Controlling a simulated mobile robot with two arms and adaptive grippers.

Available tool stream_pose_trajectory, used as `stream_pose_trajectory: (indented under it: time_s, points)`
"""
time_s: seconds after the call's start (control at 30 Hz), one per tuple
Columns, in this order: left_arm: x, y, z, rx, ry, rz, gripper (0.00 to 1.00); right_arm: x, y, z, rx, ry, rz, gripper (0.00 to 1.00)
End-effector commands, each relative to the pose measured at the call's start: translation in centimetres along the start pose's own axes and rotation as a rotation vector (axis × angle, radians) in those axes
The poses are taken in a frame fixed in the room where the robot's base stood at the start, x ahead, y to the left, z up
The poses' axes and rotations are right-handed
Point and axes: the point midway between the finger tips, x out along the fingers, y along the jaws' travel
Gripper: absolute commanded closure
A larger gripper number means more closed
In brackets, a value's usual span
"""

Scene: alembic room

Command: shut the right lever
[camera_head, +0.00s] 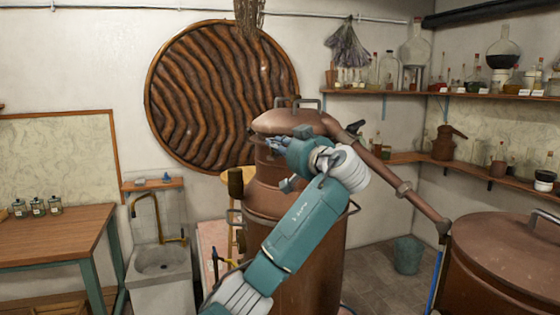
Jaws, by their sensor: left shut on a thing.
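A large copper still (285,205) stands in the middle of the head view, with a domed lid (287,121) on its neck. My left gripper (274,144) is at the still's neck, just under the lid, shut on a small part there. This looks to be the right lever, but the fingers and wrist hide most of it, so its angle cannot be told. A dark brown cylindrical grip (235,182) sticks up at the left side of the still, apart from my gripper. My right gripper is not in view.
A copper pipe (388,175) slopes from the lid down to a second copper vessel (500,265) at the right. A sink (160,263) and a wooden table (55,235) stand at the left. A bucket (408,255) is on the floor behind the pipe.

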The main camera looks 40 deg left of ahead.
Motion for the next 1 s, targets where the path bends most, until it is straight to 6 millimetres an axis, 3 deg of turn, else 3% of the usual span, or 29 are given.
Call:
stream_pose_trajectory:
  time_s: [0.03,0.3,0.6,1.0]
  points:
    - [0.0,0.0,1.5,-0.005,0.005,0.041,1.0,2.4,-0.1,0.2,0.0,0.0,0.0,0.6]
    - [0.2,-1.0,1.3,-0.004,0.052,0.287,1.0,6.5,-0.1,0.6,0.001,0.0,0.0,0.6]
    - [0.8,-2.1,1.1,0.001,0.104,0.56,1.0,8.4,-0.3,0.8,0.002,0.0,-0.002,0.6]
    - [1.5,-2.8,1.2,0.006,0.154,0.841,1.0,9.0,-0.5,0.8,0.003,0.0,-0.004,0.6]
